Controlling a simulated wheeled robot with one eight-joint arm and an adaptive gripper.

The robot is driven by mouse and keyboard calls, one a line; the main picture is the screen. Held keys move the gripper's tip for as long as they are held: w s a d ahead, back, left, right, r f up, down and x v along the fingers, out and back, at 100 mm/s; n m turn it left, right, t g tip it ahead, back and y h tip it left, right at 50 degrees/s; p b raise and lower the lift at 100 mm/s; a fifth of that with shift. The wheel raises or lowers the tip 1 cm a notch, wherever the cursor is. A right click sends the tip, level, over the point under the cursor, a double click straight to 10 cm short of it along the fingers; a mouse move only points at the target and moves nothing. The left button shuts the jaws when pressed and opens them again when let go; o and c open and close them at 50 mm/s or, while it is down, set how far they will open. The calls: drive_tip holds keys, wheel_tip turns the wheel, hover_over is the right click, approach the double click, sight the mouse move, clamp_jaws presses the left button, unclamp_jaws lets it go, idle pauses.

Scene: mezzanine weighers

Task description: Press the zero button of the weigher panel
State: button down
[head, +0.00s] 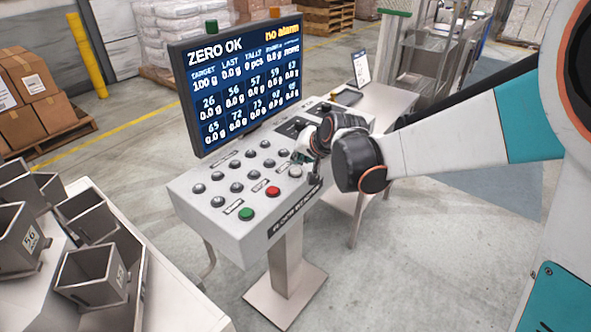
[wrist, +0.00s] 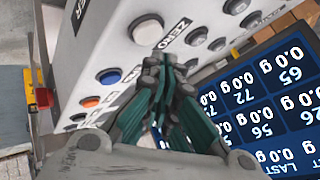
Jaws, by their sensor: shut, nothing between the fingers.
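The weigher panel (head: 225,185) is a pale grey sloped console on a pedestal. Its zero button (wrist: 147,30) is white and round, with the label ZERO beside it in the wrist view; a white button (head: 295,172) shows near my gripper in the head view. My gripper (head: 303,158) is over the right part of the console, fingertips close to that white button. In the wrist view my gripper (wrist: 162,66) is shut and empty, its tips just below the white button in the picture. The button's face is uncovered there. The screen (head: 240,85) reads "ZERO OK" and "no alarm".
Green (head: 246,214) and red (head: 272,191) buttons and several dark knobs sit on the console. Blue (wrist: 108,76) and orange (wrist: 90,102) buttons show in the wrist view. Grey bins (head: 90,275) stand at left; a side table (head: 385,105) stands behind the console.

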sight(300, 171)
drive_tip(key=shift+r+p, duration=1.5)
drive_tip(key=shift+r, duration=0.75)
drive_tip(key=shift+s+d+r, duration=0.15)
drive_tip(key=s+d+r+n+h, duration=0.1)
drive_tip(key=s+d, duration=0.5)
drive_tip(key=s, duration=0.4)
drive_tip(key=s+d+r+n+h, duration=0.1)
drive_tip(key=s+d+h, duration=0.1)
drive_tip(key=s+d, duration=0.4)
drive_tip(key=s+d+r+n+g+h, duration=0.1)
drive_tip(key=s+d, duration=0.5)
drive_tip(key=s, duration=0.9)
drive_tip(key=shift+r, duration=0.25)
drive_tip(key=shift+d, duration=0.1)
